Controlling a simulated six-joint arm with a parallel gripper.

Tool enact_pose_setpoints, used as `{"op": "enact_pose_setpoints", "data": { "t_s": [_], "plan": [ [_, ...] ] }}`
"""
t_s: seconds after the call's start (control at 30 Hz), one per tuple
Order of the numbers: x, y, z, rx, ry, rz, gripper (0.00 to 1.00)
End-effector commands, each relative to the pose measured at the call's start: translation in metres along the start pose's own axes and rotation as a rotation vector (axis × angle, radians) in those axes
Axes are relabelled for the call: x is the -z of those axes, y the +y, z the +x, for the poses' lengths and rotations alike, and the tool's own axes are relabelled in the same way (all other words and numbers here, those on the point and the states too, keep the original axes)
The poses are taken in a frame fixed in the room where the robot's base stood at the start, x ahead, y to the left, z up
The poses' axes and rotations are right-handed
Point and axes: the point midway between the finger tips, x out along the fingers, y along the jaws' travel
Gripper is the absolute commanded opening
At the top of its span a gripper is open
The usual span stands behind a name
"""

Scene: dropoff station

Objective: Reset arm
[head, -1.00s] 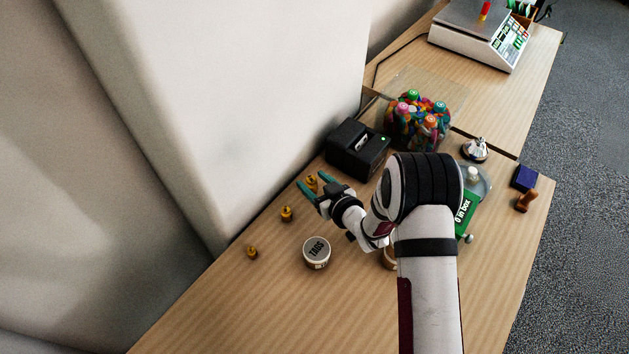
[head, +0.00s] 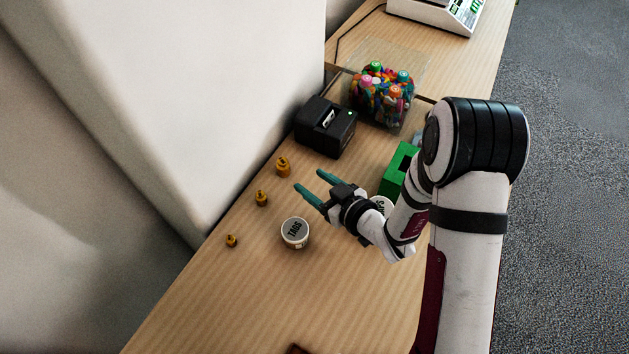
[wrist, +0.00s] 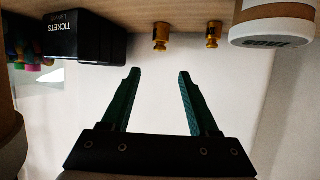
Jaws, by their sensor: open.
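My gripper (head: 309,183) is open and empty, with two green fingers apart, held above the wooden table left of its middle. In the head view it points up and left, toward the brass weights. In the wrist view both fingers (wrist: 157,75) show with only a pale surface between them. My arm comes in from the lower right of the head view.
Several brass weights (head: 262,199) stand in a row along the table's wall side. A round TAGS tin (head: 295,233) stands below the gripper. A black ticket printer (head: 325,127), a tub of colourful pieces (head: 382,98) and a green box (head: 399,170) stand beyond. The near table is mostly clear.

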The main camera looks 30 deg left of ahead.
Motion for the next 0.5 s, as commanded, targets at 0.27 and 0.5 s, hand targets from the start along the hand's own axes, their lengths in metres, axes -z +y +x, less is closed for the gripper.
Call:
{"op": "enact_pose_setpoints", "data": {
  "t_s": [0.27,0.5],
  "plan": [
    [0.000,0.000,0.001,0.000,0.000,0.000,0.61],
    [0.040,-0.028,0.034,0.028,0.031,-0.301,0.61]
  ]
}}
